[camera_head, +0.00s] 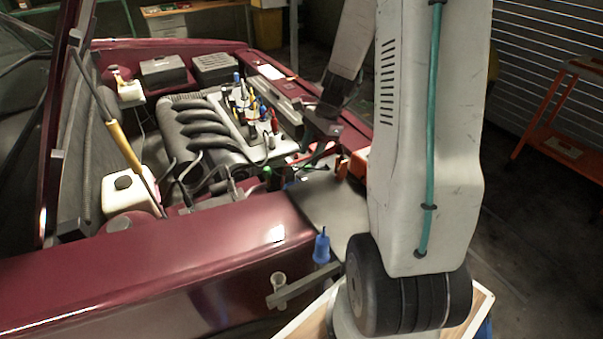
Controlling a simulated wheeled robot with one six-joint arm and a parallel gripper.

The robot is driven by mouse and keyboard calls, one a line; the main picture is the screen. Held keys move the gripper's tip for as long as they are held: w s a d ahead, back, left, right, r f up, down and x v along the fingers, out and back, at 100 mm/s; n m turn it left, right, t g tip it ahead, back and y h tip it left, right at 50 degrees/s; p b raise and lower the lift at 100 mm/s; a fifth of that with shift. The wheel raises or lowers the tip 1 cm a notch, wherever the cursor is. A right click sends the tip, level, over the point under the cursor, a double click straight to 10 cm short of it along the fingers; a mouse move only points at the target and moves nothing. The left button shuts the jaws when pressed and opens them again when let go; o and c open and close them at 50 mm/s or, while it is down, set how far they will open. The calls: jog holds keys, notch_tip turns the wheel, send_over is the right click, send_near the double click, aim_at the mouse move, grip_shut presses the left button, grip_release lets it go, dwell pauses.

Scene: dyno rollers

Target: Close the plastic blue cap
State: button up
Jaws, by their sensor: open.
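A blue plastic piece (321,246), wide below and narrow at the top, stands upright beside the near front edge of the car. It may be the blue cap, but I cannot tell whether it is open or closed. My gripper (319,148) is small and dark in this view, over the far right side of the engine bay. It is open, and I see nothing held in it. It is well apart from the blue piece, farther back. My arm's large link stands in front and hides part of the right side.
Several upright tools with coloured handles (254,108) stand on the engine (205,135). A grey bar (303,285) lies near the blue piece. An orange stand (545,115) is at the right.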

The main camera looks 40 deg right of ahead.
jog(key=x, duration=0.7)
jog(key=shift+f, duration=0.3)
jog(key=shift+a, duration=0.15)
grip_shut()
